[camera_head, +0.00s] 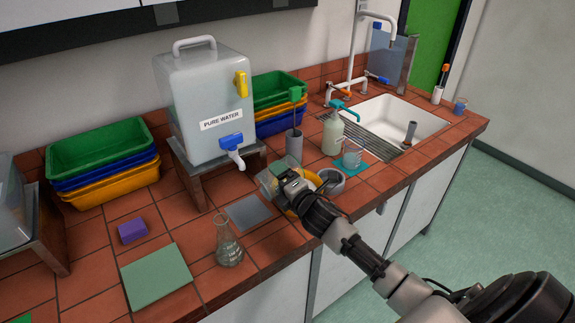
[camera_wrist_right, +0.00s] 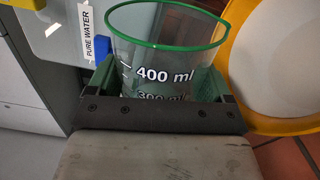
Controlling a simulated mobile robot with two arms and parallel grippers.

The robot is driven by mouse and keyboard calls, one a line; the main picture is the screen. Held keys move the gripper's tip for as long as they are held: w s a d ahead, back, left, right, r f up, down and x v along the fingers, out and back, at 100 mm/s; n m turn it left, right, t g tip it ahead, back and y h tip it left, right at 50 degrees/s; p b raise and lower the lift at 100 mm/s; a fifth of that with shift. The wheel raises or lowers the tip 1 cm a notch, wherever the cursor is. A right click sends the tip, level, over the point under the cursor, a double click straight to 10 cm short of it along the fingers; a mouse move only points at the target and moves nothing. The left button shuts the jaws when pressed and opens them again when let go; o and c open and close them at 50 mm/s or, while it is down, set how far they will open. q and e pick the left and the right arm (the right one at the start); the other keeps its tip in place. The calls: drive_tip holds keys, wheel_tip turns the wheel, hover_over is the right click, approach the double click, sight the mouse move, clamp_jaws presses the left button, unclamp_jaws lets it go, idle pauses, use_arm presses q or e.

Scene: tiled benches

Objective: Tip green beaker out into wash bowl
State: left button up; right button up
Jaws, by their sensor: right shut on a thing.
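My right gripper (camera_head: 282,180) is shut on the green-rimmed beaker (camera_wrist_right: 165,50), which is clear glass with 400 ml and 300 ml marks. In the head view the beaker (camera_head: 266,181) shows partly behind the gripper, above the bench. In the right wrist view my right gripper's fingers (camera_wrist_right: 160,85) press on both sides of the beaker. The yellow-rimmed bowl (camera_wrist_right: 236,70), white inside, is just right of the beaker there. In the head view the yellow bowl (camera_head: 313,179) is largely hidden behind my gripper. Any contents of the beaker are unclear. My left gripper is out of view.
A grey round dish (camera_head: 331,183) stands close right of the gripper. A conical flask (camera_head: 229,243) and a grey pad (camera_head: 249,213) are to the left. A water tank (camera_head: 205,105) stands behind on a stand. A wash bottle (camera_head: 332,135) and the sink (camera_head: 395,120) are further right.

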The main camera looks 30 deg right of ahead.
drive_tip(key=shift+r, duration=0.1)
drive_tip(key=n, duration=0.2)
drive_tip(key=shift+a+r+n, duration=0.2)
drive_tip(key=shift+a+n, duration=0.05)
drive_tip(key=shift+n, duration=0.05)
drive_tip(key=shift+a+r+n, duration=0.15)
drive_tip(key=shift+r+n, duration=0.15)
drive_tip(key=shift+n, duration=0.8)
drive_tip(key=n, duration=0.2)
drive_tip(key=shift+r+n+p, duration=0.1)
drive_tip(key=shift+n+p, duration=0.25)
drive_tip(key=shift+n, duration=0.05)
